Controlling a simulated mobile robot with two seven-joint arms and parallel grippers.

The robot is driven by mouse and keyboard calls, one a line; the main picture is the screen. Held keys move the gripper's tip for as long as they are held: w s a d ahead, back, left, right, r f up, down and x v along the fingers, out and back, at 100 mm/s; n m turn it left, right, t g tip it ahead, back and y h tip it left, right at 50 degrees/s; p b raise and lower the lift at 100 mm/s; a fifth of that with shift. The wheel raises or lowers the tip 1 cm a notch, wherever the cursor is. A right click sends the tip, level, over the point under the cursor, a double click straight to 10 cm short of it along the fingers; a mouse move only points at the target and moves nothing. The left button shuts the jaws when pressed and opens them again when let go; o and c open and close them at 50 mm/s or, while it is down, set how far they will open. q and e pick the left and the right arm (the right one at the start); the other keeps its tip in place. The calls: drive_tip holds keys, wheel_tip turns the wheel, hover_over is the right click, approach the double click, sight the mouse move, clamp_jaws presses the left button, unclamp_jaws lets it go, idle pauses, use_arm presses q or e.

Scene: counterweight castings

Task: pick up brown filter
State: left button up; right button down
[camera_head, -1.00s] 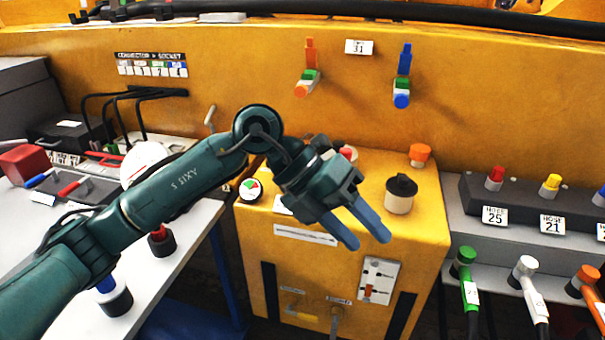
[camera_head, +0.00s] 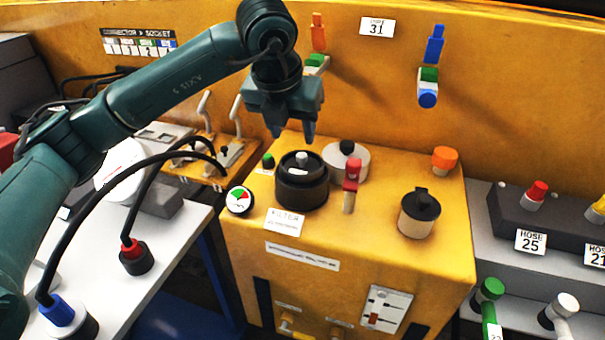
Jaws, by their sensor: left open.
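The filter (camera_head: 302,196) is a dark, brownish-black round canister with a light knob on its top. It stands upright on the yellow cabinet, behind a white label that seems to read FILTER (camera_head: 285,222). My left gripper (camera_head: 293,136) is open and empty, its fingers pointing down. In the picture it hangs just above the filter's knob, apart from it; the exact height gap is hard to judge. My right gripper is not in view.
A red-topped lever (camera_head: 351,184) and a white canister with a black knob (camera_head: 346,162) stand close right of the filter. A black-capped cream pot (camera_head: 419,214) is further right. A round gauge (camera_head: 239,200) is at left.

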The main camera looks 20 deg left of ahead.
sight(301, 155)
use_arm(q)
drive_tip(key=shift+w+p+x, duration=0.1)
drive_tip(key=shift+p+x, duration=0.3)
drive_tip(key=shift+x, duration=1.6)
drive_tip(key=shift+w+p+x, duration=0.15)
drive_tip(key=shift+p+x, duration=0.25)
drive_tip(key=shift+x, duration=1.55)
drive_tip(key=shift+d+r, duration=0.1)
drive_tip(key=shift+d, duration=0.1)
clamp_jaws()
